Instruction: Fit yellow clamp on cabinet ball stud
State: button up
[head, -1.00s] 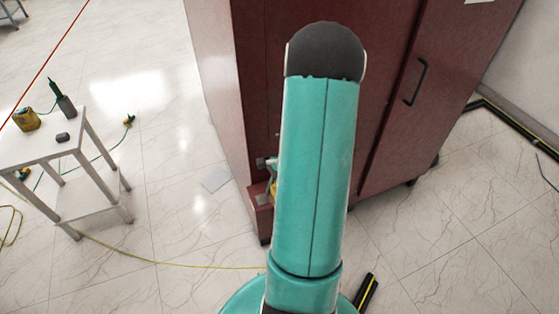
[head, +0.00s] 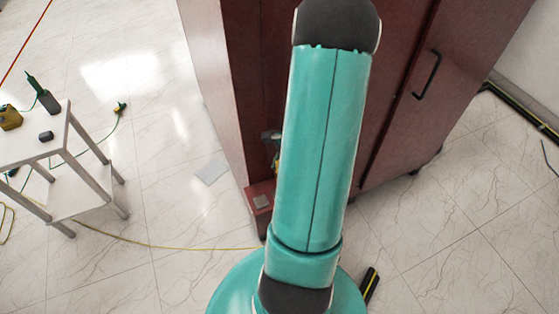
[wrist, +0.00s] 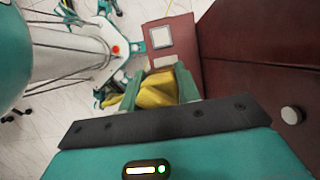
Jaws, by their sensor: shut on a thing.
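In the head view only a bit of the gripper and clamp shows at the left edge of my arm, above a small red box at the cabinet's foot. A round pale knob (wrist: 292,115), which looks like the ball stud, is on the cabinet at the right of the wrist view, apart from the clamp.
The small red box (head: 259,198) has a grey square pad on top; it also shows in the wrist view (wrist: 183,38). A white table (head: 70,150) with tools stands at the left. A yellow cable (head: 170,246) crosses the floor. Tiled floor left of the cabinet is mostly clear.

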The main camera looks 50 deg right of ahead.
jog(key=shift+w+d+f, duration=0.15)
jog(key=shift+w+d, duration=0.05)
jog(key=shift+d, duration=0.1)
jog(key=shift+w+a, duration=0.1)
jog(key=shift+a, duration=0.1)
jog(key=shift+s, duration=0.2)
jog(key=shift+w+a, duration=0.1)
jog(key=shift+a, duration=0.05)
jog(key=shift+f, duration=2.5)
jog(key=shift+f, duration=0.4)
jog(key=shift+f, duration=1.1)
jog(key=shift+f, duration=1.15)
